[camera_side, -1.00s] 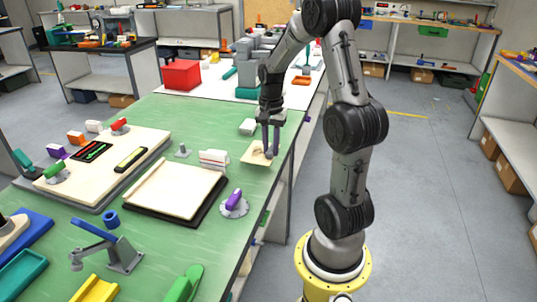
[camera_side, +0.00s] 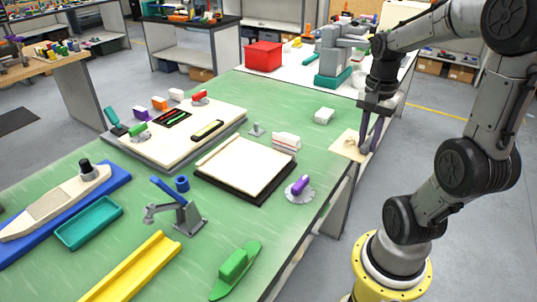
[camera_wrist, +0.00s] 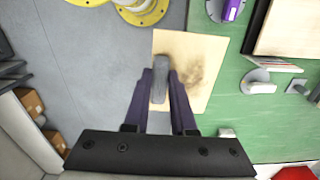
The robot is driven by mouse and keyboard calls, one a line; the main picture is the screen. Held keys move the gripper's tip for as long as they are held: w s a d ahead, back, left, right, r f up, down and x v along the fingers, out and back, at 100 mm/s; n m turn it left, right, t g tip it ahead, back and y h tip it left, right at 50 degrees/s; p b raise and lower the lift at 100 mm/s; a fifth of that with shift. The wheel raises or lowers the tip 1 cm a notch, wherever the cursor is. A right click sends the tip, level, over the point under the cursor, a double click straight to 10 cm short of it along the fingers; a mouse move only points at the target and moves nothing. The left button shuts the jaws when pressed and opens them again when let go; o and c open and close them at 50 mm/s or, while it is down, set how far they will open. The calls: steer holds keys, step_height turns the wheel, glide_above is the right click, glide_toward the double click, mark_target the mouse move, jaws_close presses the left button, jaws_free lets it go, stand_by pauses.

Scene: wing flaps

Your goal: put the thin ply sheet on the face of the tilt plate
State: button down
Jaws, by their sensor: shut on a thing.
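The thin ply sheet (camera_side: 341,149) is a pale square at the right edge of the green table, partly out past that edge. In the wrist view the sheet (camera_wrist: 205,58) lies partly over grey floor and partly over green table. My gripper (camera_side: 365,150) points down at the sheet, its purple fingers shut on it. In the wrist view the fingertips (camera_wrist: 162,76) meet at a small grey piece against the sheet; the exact contact is hidden. A cream plate on a black base (camera_side: 244,166), which looks like the tilt plate, lies left of the sheet.
A white box (camera_side: 324,116) and a small grey post (camera_side: 256,129) are behind. A grey bracket with a blue arm (camera_side: 185,215) stands in front left of the plate.

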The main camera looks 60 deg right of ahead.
steer(key=shift+w+d+r+m, duration=0.1)
steer(key=shift+w+r+m, duration=0.3)
steer(key=shift+m, duration=0.8)
steer(key=w+a, duration=0.1)
steer(key=w, duration=0.1)
steer(key=w+a+r, duration=0.1)
steer(key=w, duration=0.1)
steer(key=w+a+r, duration=0.1)
steer(key=w, duration=0.1)
steer(key=shift+w+a, duration=0.25)
steer(key=shift+a, duration=0.15)
steer(key=w+a+n, duration=0.3)
steer(key=w+a, duration=0.2)
steer(key=a, duration=0.3)
glide_above(254, 167)
steer(key=f, duration=0.8)
steer(key=shift+s+a+f, duration=0.1)
steer(key=shift+s+f, duration=0.05)
steer(key=shift+s, duration=0.2)
steer(key=shift+w+f, duration=0.2)
steer(key=shift+f, duration=0.05)
steer(key=shift+w+f, duration=0.2)
steer(key=shift+f, duration=1.55)
steer(key=shift+f, duration=0.1)
